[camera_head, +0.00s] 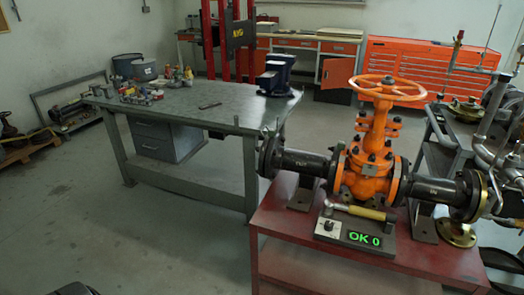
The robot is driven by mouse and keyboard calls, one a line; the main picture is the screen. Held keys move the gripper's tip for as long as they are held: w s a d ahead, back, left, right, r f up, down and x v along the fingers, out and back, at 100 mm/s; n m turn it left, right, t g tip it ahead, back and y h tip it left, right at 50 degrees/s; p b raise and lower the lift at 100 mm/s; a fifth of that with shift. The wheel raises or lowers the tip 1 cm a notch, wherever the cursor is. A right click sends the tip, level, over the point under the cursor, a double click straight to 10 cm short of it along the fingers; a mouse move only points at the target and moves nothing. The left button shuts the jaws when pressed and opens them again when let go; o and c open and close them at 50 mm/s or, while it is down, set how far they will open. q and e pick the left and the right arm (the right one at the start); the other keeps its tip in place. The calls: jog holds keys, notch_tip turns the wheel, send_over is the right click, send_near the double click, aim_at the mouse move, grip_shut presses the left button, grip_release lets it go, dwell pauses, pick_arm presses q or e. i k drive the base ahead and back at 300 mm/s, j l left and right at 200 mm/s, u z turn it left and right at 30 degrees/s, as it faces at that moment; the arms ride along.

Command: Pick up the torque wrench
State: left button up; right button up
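The torque wrench (362,211) has a yellow handle and a darker head at its left end. It lies across a grey tester box (382,245) with a green display reading "OK 0". The box sits on the front of the red bench (320,265), below the orange gate valve (372,165). Neither of my grippers can be made out in this view.
Black flanged pipes (303,162) extend from both sides of the valve, close behind the wrench. A grey workbench (190,108) with a blue vise (277,75) stands to the left. Orange cabinets (405,68) stand behind. The floor left of the red bench is clear.

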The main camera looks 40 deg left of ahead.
aim_at(329, 205)
jog(key=i+l+u, duration=0.2)
jog(key=u, duration=0.15)
jog(key=i+l+u, duration=0.2)
jog(key=u, duration=0.15)
jog(key=i+l+u, duration=0.15)
jog(key=l+u, duration=0.15)
